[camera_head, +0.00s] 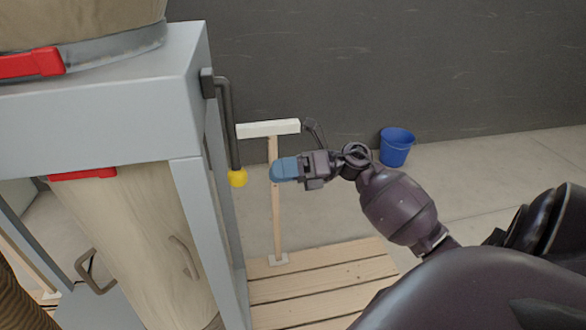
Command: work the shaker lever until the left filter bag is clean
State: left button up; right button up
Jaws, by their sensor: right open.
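The shaker lever (224,115) is a dark bent bar on the right side of a grey metal frame (100,120). It hangs down and ends in a yellow knob (237,178). My right gripper (280,169), with blue fingertips, is open and empty just right of the knob, apart from it. An upper tan cloth bag (70,18) with a red clamp sits on top of the frame. A lower beige bag (150,240) hangs beneath, with a red strip at its top. I cannot tell which is the left filter bag. My left gripper is not in view.
A wooden T-shaped stand (275,215) rises behind my right gripper from a slatted wooden pallet (320,285). A blue bucket (397,147) stands by the dark wall. Concrete floor (490,165) is clear to the right. A brown ribbed hose-like thing (18,285) shows at lower left.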

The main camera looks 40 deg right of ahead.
aim_at(238, 177)
jog(key=x, duration=0.9)
jog(key=shift+p, duration=0.3)
jog(key=c, duration=0.5)
jog(key=o, duration=0.3)
jog(key=shift+w+f, duration=0.1)
jog(key=shift+o, duration=0.2)
